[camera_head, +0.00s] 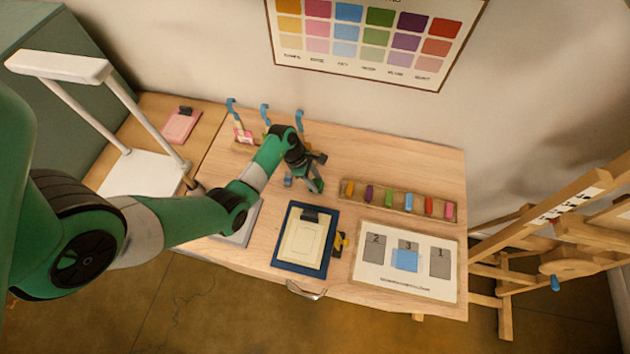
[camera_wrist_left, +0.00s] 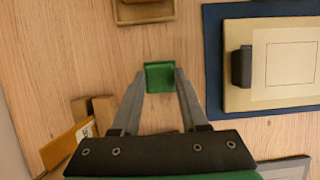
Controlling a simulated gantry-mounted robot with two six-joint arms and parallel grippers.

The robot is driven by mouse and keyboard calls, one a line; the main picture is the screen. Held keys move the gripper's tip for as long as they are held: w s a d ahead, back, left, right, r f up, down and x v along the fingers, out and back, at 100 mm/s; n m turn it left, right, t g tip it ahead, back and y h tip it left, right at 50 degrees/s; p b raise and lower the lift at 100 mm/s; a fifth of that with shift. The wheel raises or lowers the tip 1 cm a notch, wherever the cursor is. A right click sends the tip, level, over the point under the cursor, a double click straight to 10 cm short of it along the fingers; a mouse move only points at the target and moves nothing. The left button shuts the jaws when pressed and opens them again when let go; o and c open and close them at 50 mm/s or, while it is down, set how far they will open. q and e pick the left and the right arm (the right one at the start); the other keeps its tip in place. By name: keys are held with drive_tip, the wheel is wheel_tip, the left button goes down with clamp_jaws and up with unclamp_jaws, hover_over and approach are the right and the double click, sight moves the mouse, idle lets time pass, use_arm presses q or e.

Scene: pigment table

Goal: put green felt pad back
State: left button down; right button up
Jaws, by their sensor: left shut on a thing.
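The green felt pad (camera_wrist_left: 159,76) shows in the left wrist view as a small green square between the fingertips. My left gripper (camera_head: 316,186) is shut on it, above the bare wood of the table between the hook rack and the block rack. In the left wrist view the gripper (camera_wrist_left: 160,80) has its fingers on either side of the pad. In the head view the pad is hard to make out against the fingers. I cannot tell its exact height above the table. My right gripper is not in view.
A wooden rack (camera_head: 398,201) of coloured blocks lies to the right. A blue board (camera_head: 277,258) with a cream clipboard is in front. A numbered card (camera_head: 400,281) bears a blue square (camera_head: 405,260) over its 3. Hooks (camera_head: 265,113) stand at the back left.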

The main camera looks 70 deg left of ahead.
use_arm(q)
drive_tip(key=shift+f, duration=0.1)
drive_tip(key=shift+c, duration=2.1)
unclamp_jaws()
drive_tip(key=shift+r, duration=0.45)
drive_tip(key=p+v, duration=0.3)
drive_tip(key=v, duration=0.8)
drive_tip(key=shift+s, duration=0.2)
drive_tip(key=shift+a+r, duration=0.15)
